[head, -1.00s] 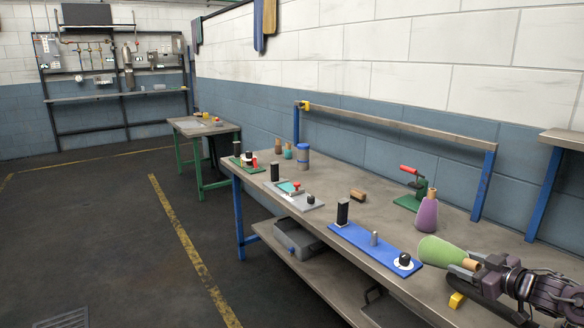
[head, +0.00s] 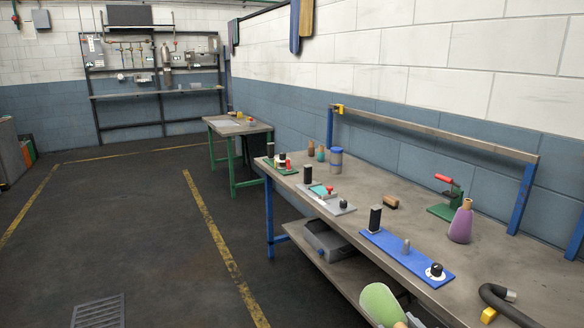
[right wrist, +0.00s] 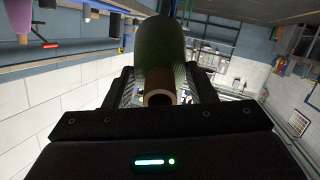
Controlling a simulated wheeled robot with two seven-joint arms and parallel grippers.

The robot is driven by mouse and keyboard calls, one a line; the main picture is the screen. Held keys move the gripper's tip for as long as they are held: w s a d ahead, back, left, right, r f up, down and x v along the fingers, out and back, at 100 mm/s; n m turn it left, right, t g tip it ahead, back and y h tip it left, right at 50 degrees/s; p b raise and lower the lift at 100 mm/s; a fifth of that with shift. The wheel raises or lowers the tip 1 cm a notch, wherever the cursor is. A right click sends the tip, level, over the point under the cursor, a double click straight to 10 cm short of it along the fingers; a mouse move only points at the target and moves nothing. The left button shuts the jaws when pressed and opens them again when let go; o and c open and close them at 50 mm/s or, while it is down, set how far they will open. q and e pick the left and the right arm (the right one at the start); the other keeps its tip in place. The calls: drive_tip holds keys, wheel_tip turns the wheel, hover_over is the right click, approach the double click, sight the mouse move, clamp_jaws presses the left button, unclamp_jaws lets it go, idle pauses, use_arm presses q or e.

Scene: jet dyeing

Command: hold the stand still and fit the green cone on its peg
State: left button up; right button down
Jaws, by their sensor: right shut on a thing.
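The green cone (head: 380,304) is at the bottom edge of the head view, in front of the table's front edge and partly cut off. In the right wrist view the green cone (right wrist: 160,50) sits between the fingers of my right gripper (right wrist: 160,88), its brown tube end toward the camera. My right gripper is shut on it. The stand is a blue board (head: 385,246) on the table, with a black upright block (head: 375,218), a grey peg (head: 406,246) and a black knob on a white disc (head: 436,270). The peg is bare. My left gripper is out of view.
A purple cone (head: 460,226) stands behind the stand, near a green-based device with a red handle (head: 446,188). A brown cylinder (head: 391,202) lies nearby. A black curved hose (head: 505,302) and a yellow block (head: 488,315) are at the right. A grey bin (head: 328,240) sits below.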

drive_tip(key=s+a+r+m+h, duration=0.1)
drive_tip(key=s+a+r, duration=0.3)
drive_tip(key=s, duration=0.4)
drive_tip(key=shift+r+m+h+p, duration=0.4)
drive_tip(key=shift+r+h, duration=0.3)
drive_tip(key=shift+s, duration=0.1)
